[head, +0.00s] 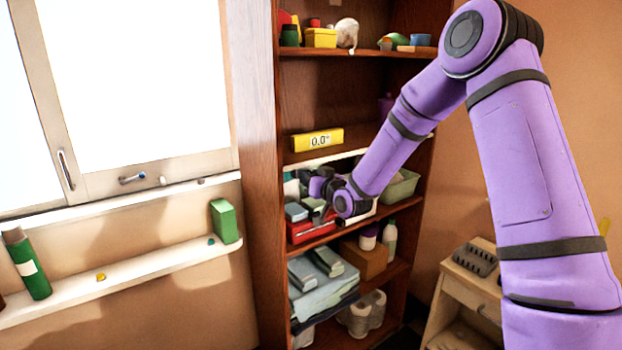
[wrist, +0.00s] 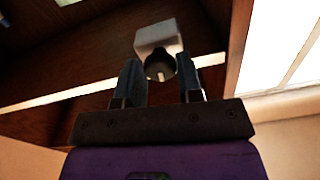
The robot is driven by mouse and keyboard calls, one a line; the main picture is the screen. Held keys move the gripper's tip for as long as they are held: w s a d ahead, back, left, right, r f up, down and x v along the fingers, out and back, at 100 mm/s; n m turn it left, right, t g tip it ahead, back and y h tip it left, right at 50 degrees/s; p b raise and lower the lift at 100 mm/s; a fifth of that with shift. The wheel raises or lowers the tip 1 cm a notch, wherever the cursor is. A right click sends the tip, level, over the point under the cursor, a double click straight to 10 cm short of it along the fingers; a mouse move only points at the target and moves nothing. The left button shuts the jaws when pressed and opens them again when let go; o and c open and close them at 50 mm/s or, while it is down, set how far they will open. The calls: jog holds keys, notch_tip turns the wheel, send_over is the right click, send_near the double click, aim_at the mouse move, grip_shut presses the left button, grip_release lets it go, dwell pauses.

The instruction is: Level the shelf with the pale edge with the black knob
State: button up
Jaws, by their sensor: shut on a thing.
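The shelf with the pale edge (head: 335,157) is in the middle of the bookcase in the head view. Its pale edge also crosses the wrist view (wrist: 70,93). A yellow level (head: 318,140) sits on this shelf and its display reads 0.0°. The black knob (wrist: 160,65) is under a pale grey block (wrist: 158,35) in the wrist view. My gripper (wrist: 160,88) has a finger on each side of the knob and is shut on it. In the head view my gripper (head: 322,190) is below the pale-edged shelf, and the knob is hidden there.
A red box (head: 300,233) and a green basket (head: 402,184) stand on the shelf below, close to my wrist. Small items, including a yellow box (head: 320,38), stand on the shelf above. A window ledge (head: 130,283) is at the left.

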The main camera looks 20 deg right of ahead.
jog(key=o, duration=0.9)
jog(key=v, duration=1)
jog(key=shift+s+d, duration=0.15)
jog(key=shift+s, duration=0.25)
